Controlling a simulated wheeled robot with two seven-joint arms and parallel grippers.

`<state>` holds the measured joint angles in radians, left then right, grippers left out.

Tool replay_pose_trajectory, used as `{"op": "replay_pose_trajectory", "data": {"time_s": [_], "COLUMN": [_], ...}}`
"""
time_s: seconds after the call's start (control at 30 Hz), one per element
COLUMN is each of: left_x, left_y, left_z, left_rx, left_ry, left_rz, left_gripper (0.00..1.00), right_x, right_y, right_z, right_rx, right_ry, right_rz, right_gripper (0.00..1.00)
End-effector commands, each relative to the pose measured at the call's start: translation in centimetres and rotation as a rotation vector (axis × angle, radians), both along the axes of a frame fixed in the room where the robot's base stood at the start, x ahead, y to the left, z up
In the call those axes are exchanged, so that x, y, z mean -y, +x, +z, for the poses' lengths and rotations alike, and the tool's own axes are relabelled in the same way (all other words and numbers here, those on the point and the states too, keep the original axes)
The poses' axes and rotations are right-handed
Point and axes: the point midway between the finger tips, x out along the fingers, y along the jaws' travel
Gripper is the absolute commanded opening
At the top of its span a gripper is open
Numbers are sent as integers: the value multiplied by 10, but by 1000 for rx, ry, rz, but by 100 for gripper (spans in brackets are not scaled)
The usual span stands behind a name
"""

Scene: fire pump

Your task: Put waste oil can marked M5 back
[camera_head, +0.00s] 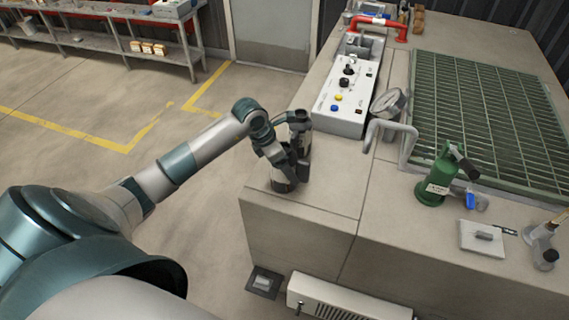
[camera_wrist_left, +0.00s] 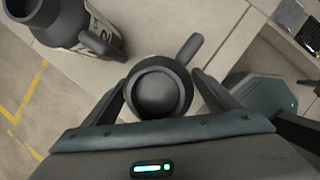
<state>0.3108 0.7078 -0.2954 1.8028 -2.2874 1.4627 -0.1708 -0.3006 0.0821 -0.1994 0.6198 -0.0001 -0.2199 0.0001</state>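A dark oil can (camera_head: 284,182) stands at the near left corner of the grey cabinet top (camera_head: 325,185). In the left wrist view this can (camera_wrist_left: 158,90) is seen from above, its handle at upper right. My left gripper (camera_head: 290,163) has one finger on each side of it. Whether the fingers press on it cannot be told. A second dark can (camera_head: 301,124) stands just behind. It also shows at upper left in the left wrist view (camera_wrist_left: 55,22), with a partly visible label ending in 2. No M5 marking is readable. My right gripper is not in view.
A control panel (camera_head: 343,100), gauge (camera_head: 388,103) and grey curved pipe (camera_head: 403,135) stand right of the cans. Open floor lies left of the cabinet; a shelf bench (camera_head: 120,20) stands behind.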

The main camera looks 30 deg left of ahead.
Motion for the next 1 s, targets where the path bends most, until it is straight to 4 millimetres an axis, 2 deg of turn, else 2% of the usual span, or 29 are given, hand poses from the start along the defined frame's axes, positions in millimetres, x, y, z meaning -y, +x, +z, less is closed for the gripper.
{"op": "replay_pose_trajectory", "data": {"time_s": [0.4,0.47,0.67,1.0], "left_x": [0,-2,-7,-19], "left_y": [0,-1,-9,-29], "left_z": [5,7,30,85], "left_rx": [1,2,4,4], "left_ry": [-1,0,3,3], "left_rz": [1,-1,-1,0], "left_gripper": [80,80,80,80], "right_x": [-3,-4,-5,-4], "right_y": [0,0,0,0], "right_z": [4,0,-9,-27], "right_rx": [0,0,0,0], "right_ry": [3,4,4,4], "right_rz": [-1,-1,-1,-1], "right_gripper": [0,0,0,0]}}
